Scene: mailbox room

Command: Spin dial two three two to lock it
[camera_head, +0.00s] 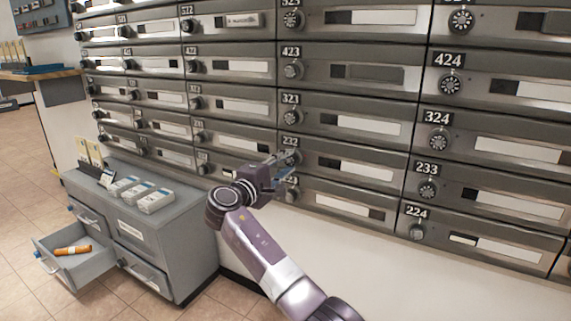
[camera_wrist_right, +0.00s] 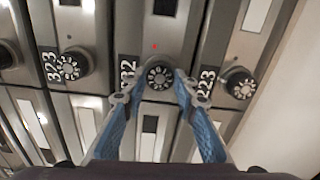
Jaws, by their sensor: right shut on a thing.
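The dial of mailbox 232 (camera_head: 291,157) is a dark round knob under its number plate, low in the middle of the head view. My right gripper (camera_head: 283,166) reaches it from the front. In the right wrist view the dial (camera_wrist_right: 159,76) sits between the two blue fingers of the gripper (camera_wrist_right: 158,94), which is shut on it. A small red light (camera_wrist_right: 155,46) shows beside the dial. The dial's fine marks are too small to read. My left gripper is in neither view.
Neighbouring dials stand close: 323 (camera_head: 291,113) above, 233 (camera_head: 427,190) to the right. A grey cabinet (camera_head: 190,236) stands at left with an open drawer (camera_head: 92,268) holding a brown item. Tiled floor is clear in front.

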